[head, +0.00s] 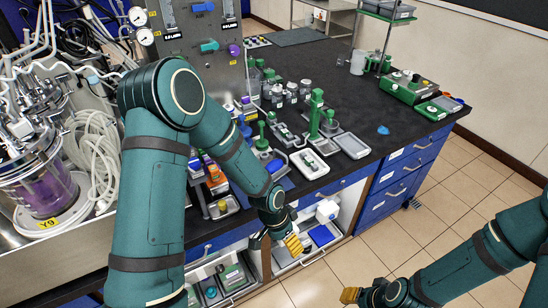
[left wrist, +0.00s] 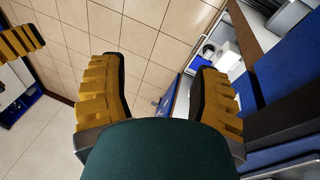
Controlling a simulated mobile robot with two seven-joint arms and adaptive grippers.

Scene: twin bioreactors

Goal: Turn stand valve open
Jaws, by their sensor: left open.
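A grey upright panel (head: 190,30) at the back left carries a teal valve handle (head: 209,46) and a purple one (head: 233,50), with two round gauges (head: 141,26) at its left edge. I cannot tell which handle is the stand valve. My left gripper (head: 287,243) hangs in front of the bench's open shelves, far below and in front of the panel. In the left wrist view its yellow fingers (left wrist: 155,75) are spread with nothing between them. My right gripper (head: 352,296) is low over the floor at the bottom; its jaw opening is unclear.
A bioreactor vessel (head: 45,190) with purple liquid and coiled tubing stands at left. The dark benchtop (head: 330,75) holds green stands, bottles and trays. A green device (head: 410,87) sits at its right. My left arm covers part of the bench. Tiled floor (head: 440,215) is clear.

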